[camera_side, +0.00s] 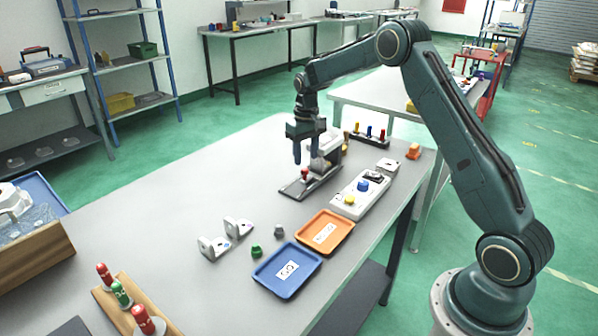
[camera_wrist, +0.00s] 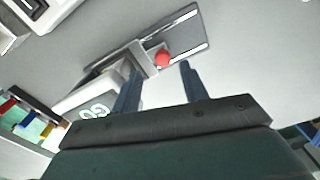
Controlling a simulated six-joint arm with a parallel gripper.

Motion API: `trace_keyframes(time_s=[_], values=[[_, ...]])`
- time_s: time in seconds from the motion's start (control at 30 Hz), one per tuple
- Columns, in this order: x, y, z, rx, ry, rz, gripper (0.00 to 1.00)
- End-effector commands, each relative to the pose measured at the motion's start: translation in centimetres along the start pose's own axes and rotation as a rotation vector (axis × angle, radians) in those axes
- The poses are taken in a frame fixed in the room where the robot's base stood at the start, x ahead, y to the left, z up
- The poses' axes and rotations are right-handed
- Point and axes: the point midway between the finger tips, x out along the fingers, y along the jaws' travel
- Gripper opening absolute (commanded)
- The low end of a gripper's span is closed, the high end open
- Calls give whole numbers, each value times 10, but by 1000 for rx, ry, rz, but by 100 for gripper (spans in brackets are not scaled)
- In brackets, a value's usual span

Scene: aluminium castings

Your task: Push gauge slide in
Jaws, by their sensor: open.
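The gauge stands on the bench, with a flat dark base rail (camera_side: 297,189) and a pale block behind it. A slide with a red knob (camera_side: 304,173) sits on the rail. In the wrist view, the red knob (camera_wrist: 162,58) lies on the grey slide, and the rail (camera_wrist: 185,30) runs to the upper right. The pale gauge body (camera_wrist: 82,100) carries a "GO" label. My gripper (camera_side: 304,161) points down just above the knob, open and empty. In the wrist view its fingers (camera_wrist: 159,68) stand either side of the knob's line; contact cannot be told.
A rack of coloured pins (camera_side: 368,135) is behind. Orange (camera_side: 318,244) and blue (camera_side: 268,279) trays and white castings (camera_side: 212,248) lie nearer. The bench left of the gauge is clear.

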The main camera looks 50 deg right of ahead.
Motion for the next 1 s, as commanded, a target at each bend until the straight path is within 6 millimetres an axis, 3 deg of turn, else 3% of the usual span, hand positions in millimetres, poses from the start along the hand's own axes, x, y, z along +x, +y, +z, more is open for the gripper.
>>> trace_keyframes(time_s=[0.5, 0.7, 1.0], values=[[-84, 1, -1, 3, 4, 1, 44], [-99, 2, 0, 3, 3, 1, 44], [-102, 1, 0, 3, 2, 1, 44]])
